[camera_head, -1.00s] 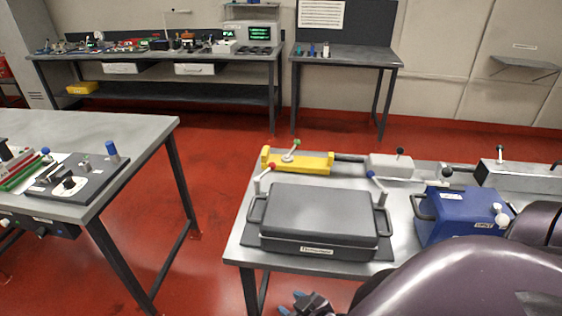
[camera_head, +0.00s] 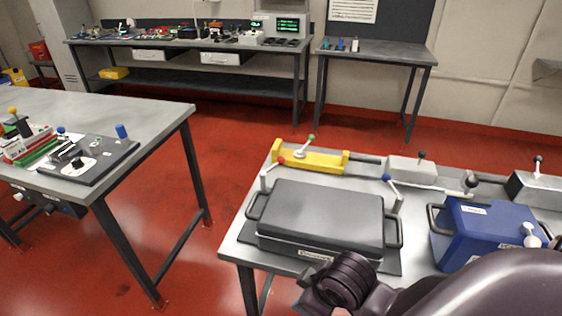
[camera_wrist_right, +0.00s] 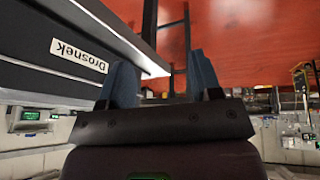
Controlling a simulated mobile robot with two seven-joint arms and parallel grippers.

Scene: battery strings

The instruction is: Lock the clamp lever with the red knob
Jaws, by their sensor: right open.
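The clamp lever with the red knob (camera_head: 281,160) stands at the back left corner of a grey lidded case (camera_head: 325,212) on the right-hand table. Its pale arm (camera_head: 267,175) slants up to the knob. A similar lever with a blue knob (camera_head: 387,178) is at the case's back right corner. My right gripper (camera_wrist_right: 161,82) is open and empty, with two blue fingers beside the case's labelled front (camera_wrist_right: 78,61). In the head view, my right wrist is in front of the case, and the fingertips are hidden or cut off there. My left gripper is not in view.
A yellow fixture with a green-knobbed lever (camera_head: 311,139) lies behind the case. A blue box (camera_head: 478,232) with a handle stands right of it. The left table (camera_head: 150,112) holds a dark control panel (camera_head: 92,160). Red floor between the tables is clear.

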